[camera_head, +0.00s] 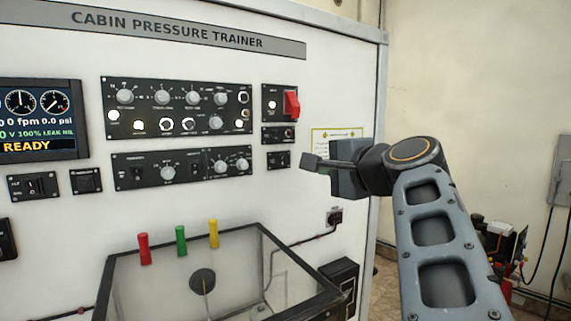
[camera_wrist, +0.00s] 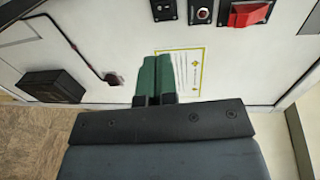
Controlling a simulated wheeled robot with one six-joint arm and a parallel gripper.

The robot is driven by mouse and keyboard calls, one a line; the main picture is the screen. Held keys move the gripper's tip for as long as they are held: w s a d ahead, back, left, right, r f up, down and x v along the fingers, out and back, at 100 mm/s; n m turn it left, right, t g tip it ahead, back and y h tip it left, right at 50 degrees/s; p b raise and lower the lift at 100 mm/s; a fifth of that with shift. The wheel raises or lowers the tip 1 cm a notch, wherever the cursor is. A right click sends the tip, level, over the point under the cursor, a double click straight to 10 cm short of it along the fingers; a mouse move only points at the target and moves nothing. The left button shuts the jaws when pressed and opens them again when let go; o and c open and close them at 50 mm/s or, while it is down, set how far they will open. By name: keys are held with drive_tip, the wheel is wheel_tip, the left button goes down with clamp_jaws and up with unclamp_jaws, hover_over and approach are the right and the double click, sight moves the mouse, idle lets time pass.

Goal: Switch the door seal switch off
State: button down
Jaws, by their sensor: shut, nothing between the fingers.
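I cannot read which switch is labelled door seal. Small black switch panels sit on the white trainer front in the head view: one (camera_head: 278,160) low at the right, one (camera_head: 277,134) above it, and two at the left, a wider one (camera_head: 34,186) and a smaller one (camera_head: 86,180). The two right panels also show at the top of the wrist view, the lower one (camera_wrist: 165,10) and the upper one (camera_wrist: 201,11). My gripper (camera_head: 308,162) is shut and empty, to the right of these panels. Its green fingers (camera_wrist: 153,78) lie together, in front of the yellow-edged placard.
A red guarded switch (camera_head: 291,104) sits above the right panels and shows in the wrist view (camera_wrist: 250,14). Larger knob panels (camera_head: 180,106) fill the middle. A clear-sided box (camera_head: 115,270) juts out below, with red, green and yellow handles (camera_head: 181,241) above it.

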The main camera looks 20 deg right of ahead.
sight(282, 164)
drive_tip(key=shift+w, duration=0.1)
drive_tip(key=w+p, duration=0.1)
drive_tip(key=w, duration=0.3)
drive_tip(key=w+a+f+p, duration=0.1)
drive_tip(key=w+p, duration=0.1)
drive_tip(key=w, duration=0.3)
drive_tip(key=w+p, duration=0.2)
drive_tip(key=w, duration=0.2)
drive_tip(key=shift+w+a+f, duration=0.3)
drive_tip(key=shift+f, duration=0.1)
